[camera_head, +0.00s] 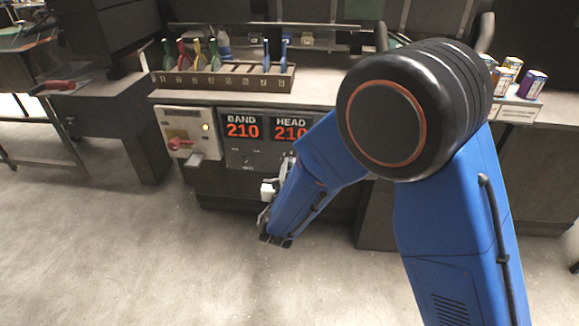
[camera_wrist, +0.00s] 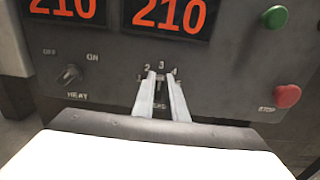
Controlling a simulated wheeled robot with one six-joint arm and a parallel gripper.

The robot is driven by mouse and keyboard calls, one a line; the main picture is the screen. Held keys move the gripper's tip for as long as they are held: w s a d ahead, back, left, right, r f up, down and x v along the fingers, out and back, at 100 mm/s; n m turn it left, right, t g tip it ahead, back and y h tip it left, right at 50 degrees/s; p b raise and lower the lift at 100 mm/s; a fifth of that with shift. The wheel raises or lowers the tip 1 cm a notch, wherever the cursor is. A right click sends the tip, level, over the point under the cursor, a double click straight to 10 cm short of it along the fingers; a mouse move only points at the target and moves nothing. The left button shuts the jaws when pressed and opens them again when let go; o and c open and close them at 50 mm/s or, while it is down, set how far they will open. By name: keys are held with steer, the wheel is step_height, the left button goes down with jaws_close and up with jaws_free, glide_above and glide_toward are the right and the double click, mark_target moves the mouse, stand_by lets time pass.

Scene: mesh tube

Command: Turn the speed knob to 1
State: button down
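The speed knob (camera_wrist: 161,81) is on the dark control panel, below the BAND and HEAD displays. It shows only as a dark sliver in the wrist view. The knob's pointing direction is unclear, and the label below is partly covered. In the head view my arm hides the knob.
A heat knob (camera_wrist: 70,75) with an ON mark is at left on the panel. A green button (camera_wrist: 275,17) and a red button (camera_wrist: 287,96) are at right. A beige box with a red handle (camera_head: 180,143) stands left of the displays. The floor in front is clear.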

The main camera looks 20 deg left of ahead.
steer(key=shift+a+n, duration=0.1)
steer(key=shift+n, duration=0.2)
steer(key=shift+s+a+f+n, duration=0.1)
steer(key=shift+a+f+n, duration=0.15)
steer(key=shift+n, duration=2.25)
steer(key=shift+s+a+f+n, duration=0.1)
steer(key=shift+a+f+n, duration=0.2)
steer(key=shift+n, duration=2.2)
steer(key=shift+a+f+n, duration=0.25)
steer(key=shift+n, duration=2.55)
steer(key=c, duration=1.8)
jaws_free()
steer(key=shift+o, duration=0.2)
